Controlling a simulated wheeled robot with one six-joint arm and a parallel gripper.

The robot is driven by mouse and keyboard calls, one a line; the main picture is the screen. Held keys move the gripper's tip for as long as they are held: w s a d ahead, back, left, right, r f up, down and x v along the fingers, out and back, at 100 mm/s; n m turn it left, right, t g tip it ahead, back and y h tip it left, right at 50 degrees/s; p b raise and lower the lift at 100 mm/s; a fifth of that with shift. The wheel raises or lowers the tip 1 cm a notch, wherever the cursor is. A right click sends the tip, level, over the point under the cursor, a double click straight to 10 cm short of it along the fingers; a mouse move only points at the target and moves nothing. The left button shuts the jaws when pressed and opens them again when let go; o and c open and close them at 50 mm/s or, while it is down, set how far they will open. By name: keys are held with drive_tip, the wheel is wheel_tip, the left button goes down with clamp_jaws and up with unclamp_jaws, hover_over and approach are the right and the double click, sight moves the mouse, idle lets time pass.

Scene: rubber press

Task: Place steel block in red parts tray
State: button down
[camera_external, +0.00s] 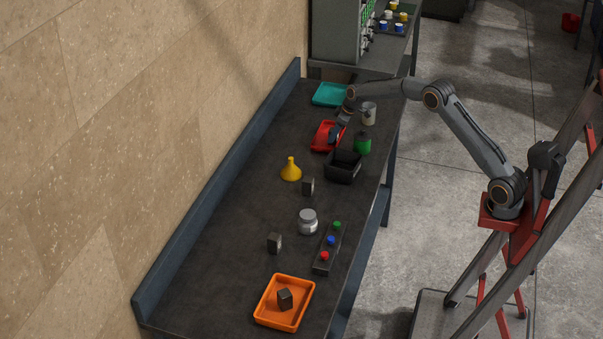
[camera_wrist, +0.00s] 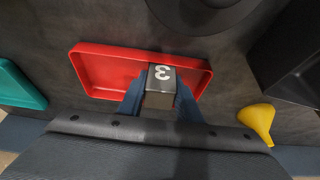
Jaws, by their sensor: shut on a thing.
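My gripper (camera_external: 336,130) is over the red parts tray (camera_external: 321,134) at the far part of the bench. In the wrist view, the blue fingers of my gripper (camera_wrist: 160,90) are shut on a steel block (camera_wrist: 162,74) with a white 3 on its upper face. The red tray (camera_wrist: 92,62) lies around and beyond the block in that view, its floor empty apart from the block's area. I cannot tell whether the block touches the tray floor. The block is mostly hidden by my gripper in the external view.
A teal tray (camera_external: 329,94), a grey mug (camera_external: 368,113), a green can (camera_external: 362,144) and a black bin (camera_external: 343,166) stand close around the red tray. A yellow funnel (camera_external: 291,170) is nearer. Dark blocks (camera_external: 308,186) and an orange tray (camera_external: 262,312) sit further along.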

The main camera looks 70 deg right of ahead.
drive_tip(key=c, duration=1.3)
unclamp_jaws()
drive_tip(key=shift+f, duration=0.15)
drive_tip(key=b+v, duration=0.3)
drive_tip(key=v, duration=0.9)
